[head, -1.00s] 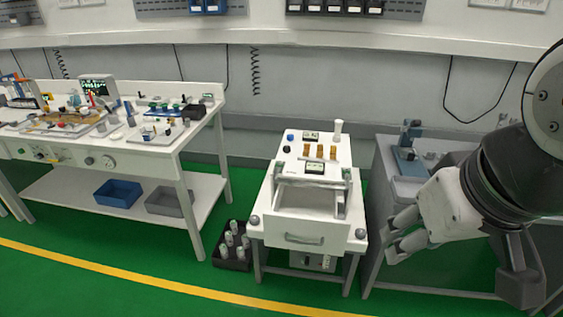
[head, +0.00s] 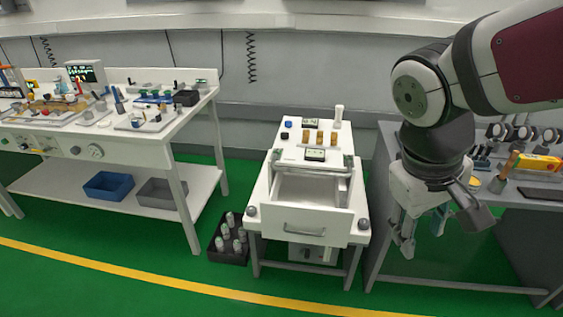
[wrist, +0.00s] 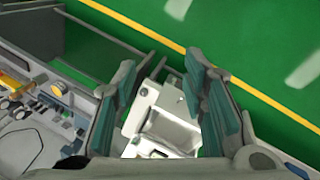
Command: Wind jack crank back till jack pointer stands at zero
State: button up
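I cannot make out a jack crank or a jack pointer for certain in either view. A white cart (head: 262,200) stands in the middle of the head view, with its drawer (head: 306,226) pulled out. A pale box with a small dark knob (head: 307,253) sits low under the cart; its details are too small to read. My gripper (head: 423,232) hangs to the right of the cart, apart from it. In the wrist view my gripper (wrist: 168,98) is open and empty, its two teal-padded fingers spread, with the cart (wrist: 146,96) far below between them.
A white bench (head: 150,151) with instruments stands at left. A dark crate of bottles (head: 229,258) is on the floor beside the cart. A grey bench (head: 388,150) stands at right, behind my arm. Green floor in front is clear.

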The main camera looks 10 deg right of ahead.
jog(key=w+d+f+n+t+h+b, duration=0.1)
jog(key=w+f+n+h+b, duration=0.3)
jog(key=w+f+b, duration=0.5)
jog(key=w+d+f+n+t+h+b, duration=0.1)
jog(key=w+f+n+h+b, duration=0.25)
jog(key=w+f, duration=0.65)
jog(key=w+d+f+n+h+b, duration=0.1)
jog(key=w+f+n+h+b, duration=0.35)
jog(key=f, duration=1.05)
jog(key=w+a+f+n+t+b, duration=0.35)
jog(key=w+f+t+b, duration=0.2)
jog(key=f, duration=0.45)
jog(key=n+t+y+b, duration=0.85)
jog(key=n+y, duration=0.25)
jog(key=n, duration=0.4)
send_near(307, 258)
jog(key=shift+t, duration=0.4)
jog(key=x, duration=1.2)
jog(key=shift+f+p, duration=0.25)
jog(key=shift+p, duration=0.1)
jog(key=shift+s, duration=0.1)
grip_shut()
